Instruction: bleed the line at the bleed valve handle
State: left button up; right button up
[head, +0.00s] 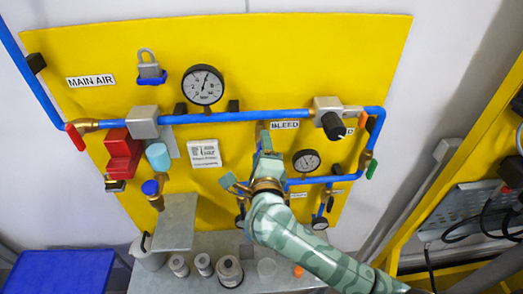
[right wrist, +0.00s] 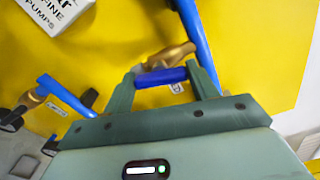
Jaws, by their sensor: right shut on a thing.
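The bleed valve handle (right wrist: 162,77) is a short blue lever on a brass valve, seen in the right wrist view. It lies between the two fingers of my right gripper (right wrist: 165,82), which is shut on it. The brass valve body (right wrist: 168,58) shows just beyond the fingers. In the head view my right gripper (head: 254,162) is at the yellow panel, below and left of the BLEED label (head: 285,125). There the gripper hides the handle. My left gripper is not in view.
Blue pipes (head: 235,117) run across the yellow panel (head: 240,50). A large gauge (head: 203,85), a small gauge (head: 306,160), a regulator (head: 329,118) and a red valve block (head: 122,155) are mounted around. A grey shelf (head: 205,285) below carries several small containers.

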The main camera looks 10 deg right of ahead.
jog(key=shift+f+n, duration=0.1)
jog(key=shift+n, duration=1.4)
jog(key=o, duration=1)
jog(key=shift+a, duration=0.1)
